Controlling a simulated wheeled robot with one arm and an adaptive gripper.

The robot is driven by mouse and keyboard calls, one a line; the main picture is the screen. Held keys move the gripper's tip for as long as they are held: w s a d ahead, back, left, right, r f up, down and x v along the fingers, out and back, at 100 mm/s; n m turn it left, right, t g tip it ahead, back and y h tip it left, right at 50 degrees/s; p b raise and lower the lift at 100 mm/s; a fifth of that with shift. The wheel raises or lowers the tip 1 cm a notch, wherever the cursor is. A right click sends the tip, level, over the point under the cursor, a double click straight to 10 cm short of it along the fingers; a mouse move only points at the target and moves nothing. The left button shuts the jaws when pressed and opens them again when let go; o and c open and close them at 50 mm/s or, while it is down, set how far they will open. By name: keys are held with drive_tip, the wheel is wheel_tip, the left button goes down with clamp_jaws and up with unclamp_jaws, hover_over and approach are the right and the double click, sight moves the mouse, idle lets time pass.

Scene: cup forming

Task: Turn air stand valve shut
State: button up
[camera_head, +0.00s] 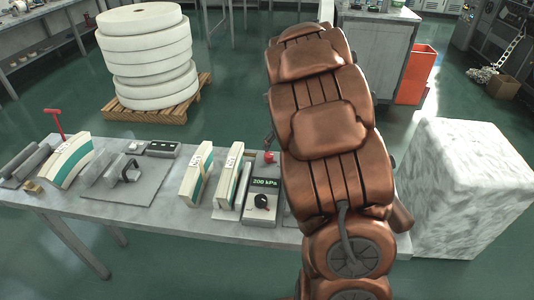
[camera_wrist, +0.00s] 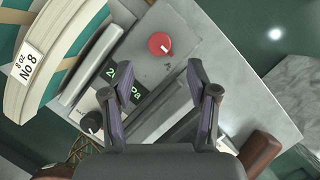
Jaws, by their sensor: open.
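The air stand (camera_head: 260,207) is a grey box on the table with a green "200 kPa" display and a black knob (camera_head: 262,201). A red knob (camera_head: 269,157), apparently the valve, sits behind it. In the wrist view the round red knob (camera_wrist: 161,45) has a short pale mark and stands beyond my fingertips. The display (camera_wrist: 124,82) shows partly behind my left finger, and the black knob (camera_wrist: 91,122) is at lower left. My gripper (camera_wrist: 160,72) is open and empty, above the stand and short of the red knob. In the head view my arm hides my gripper.
Curved cream and green pieces (camera_head: 196,174) stand left of the air stand; one reads "No 8" in the wrist view (camera_wrist: 28,68). A grey plate with a handle (camera_head: 127,172) lies further left. A pale marbled block (camera_head: 465,190) stands right of the table (camera_head: 150,222).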

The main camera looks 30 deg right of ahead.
sight(269, 155)
drive_tip(key=shift+p+x, duration=0.45)
drive_tip(key=shift+x, duration=3.25)
clamp_jaws()
